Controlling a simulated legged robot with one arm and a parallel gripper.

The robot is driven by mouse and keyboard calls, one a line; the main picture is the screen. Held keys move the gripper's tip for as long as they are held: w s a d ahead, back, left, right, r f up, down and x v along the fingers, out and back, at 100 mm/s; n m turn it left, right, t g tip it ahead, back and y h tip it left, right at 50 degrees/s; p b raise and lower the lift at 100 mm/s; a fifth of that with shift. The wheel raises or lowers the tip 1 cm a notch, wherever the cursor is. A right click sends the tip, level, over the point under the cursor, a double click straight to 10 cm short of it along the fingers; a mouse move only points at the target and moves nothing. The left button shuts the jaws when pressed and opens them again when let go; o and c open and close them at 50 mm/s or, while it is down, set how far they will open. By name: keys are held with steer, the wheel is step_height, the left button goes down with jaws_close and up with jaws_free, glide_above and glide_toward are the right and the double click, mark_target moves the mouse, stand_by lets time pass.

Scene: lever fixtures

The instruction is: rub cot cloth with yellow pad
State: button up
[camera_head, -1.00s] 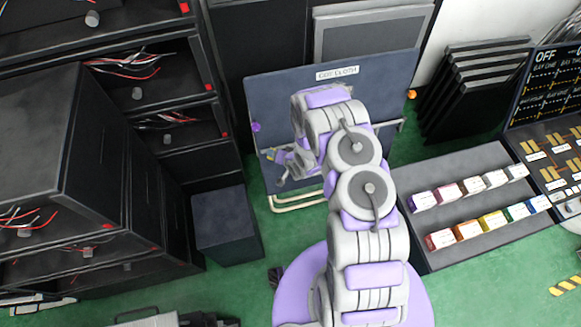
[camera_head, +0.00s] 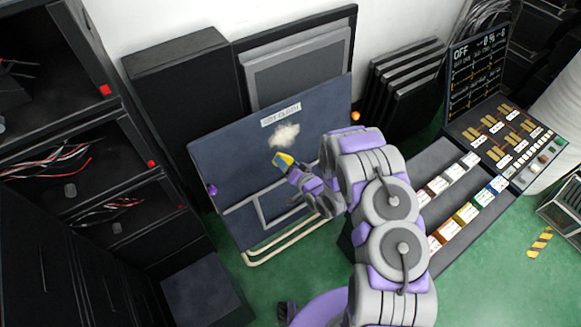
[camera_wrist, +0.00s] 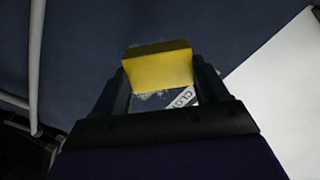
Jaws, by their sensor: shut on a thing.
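The cot cloth (camera_head: 225,160) is a dark blue upright panel on a pale tubular frame, with a white label (camera_head: 280,115) near its top. A pale whitish smudge (camera_head: 284,136) shows on the cloth just below the label. My gripper (camera_head: 289,165) is shut on the yellow pad (camera_head: 283,160) in front of the cloth, a little below the smudge. The wrist view shows the yellow pad (camera_wrist: 158,65) between both fingers, with the cloth behind it and part of the label below. I cannot tell whether the pad touches the cloth.
Black shelves with wires (camera_head: 65,165) stand at the left. A rack of small coloured boxes (camera_head: 465,212) and a control panel (camera_head: 505,135) reading OFF stand at the right. Dark panels lean behind the cot. Green floor is open at the lower right.

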steer(key=b+x, duration=0.1)
steer(key=x, duration=0.5)
steer(key=shift+s, duration=0.1)
steer(key=shift+x, duration=0.9)
stand_by(0.9)
